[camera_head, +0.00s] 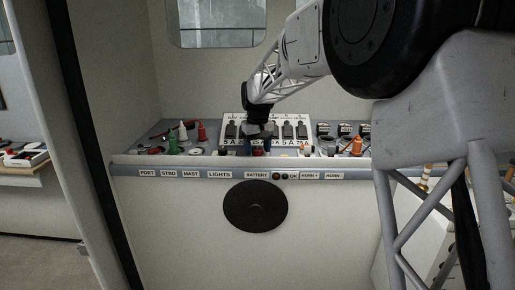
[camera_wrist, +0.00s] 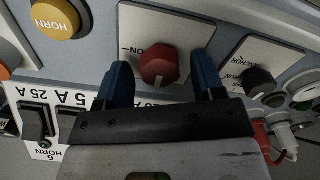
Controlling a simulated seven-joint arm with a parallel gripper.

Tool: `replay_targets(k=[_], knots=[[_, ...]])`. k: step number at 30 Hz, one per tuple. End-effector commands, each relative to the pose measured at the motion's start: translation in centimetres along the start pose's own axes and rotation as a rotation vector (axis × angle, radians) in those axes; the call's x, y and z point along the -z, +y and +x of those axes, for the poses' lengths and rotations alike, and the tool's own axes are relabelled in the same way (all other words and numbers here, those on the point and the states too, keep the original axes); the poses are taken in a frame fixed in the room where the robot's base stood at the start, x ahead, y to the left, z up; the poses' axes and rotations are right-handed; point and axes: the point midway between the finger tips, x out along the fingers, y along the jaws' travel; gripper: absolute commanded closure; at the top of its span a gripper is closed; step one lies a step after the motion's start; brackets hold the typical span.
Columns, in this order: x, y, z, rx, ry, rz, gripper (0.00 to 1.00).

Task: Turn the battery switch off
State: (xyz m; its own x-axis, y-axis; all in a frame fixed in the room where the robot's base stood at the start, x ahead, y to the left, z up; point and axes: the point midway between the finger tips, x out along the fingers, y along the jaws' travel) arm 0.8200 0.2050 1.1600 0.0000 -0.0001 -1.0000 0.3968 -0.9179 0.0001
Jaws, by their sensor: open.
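The battery switch is a red rotary knob (camera_wrist: 160,62) on a white plate (camera_wrist: 190,30) with a dash-like mark to its left. A pale line on the knob points toward my gripper's palm. In the head view the red knob (camera_head: 257,152) shows small, above the BATTERY label (camera_head: 256,175). My gripper (camera_wrist: 163,76) is open, with one blue finger on each side of the knob and a narrow gap visible on both sides. Whether the fingertips reach down beside the knob or hover above it is hard to tell. In the head view my gripper (camera_head: 259,132) is over the console.
A yellow horn button (camera_wrist: 55,18) and a black anchor knob (camera_wrist: 259,82) flank the switch. A breaker panel (camera_head: 290,120) stands behind it. Green, white and red upright parts (camera_head: 203,132) stand left; an orange one (camera_head: 357,146) stands right.

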Motion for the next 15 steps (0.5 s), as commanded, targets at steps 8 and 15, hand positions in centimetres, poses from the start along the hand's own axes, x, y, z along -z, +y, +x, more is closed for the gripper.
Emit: replay_targets(k=[8, 15], knots=[[0.0, 0.0, -0.5, 0.000, 0.001, 0.000, 0.38], [0.0, 0.0, -2.8, 0.000, 0.002, 0.000, 0.38]])
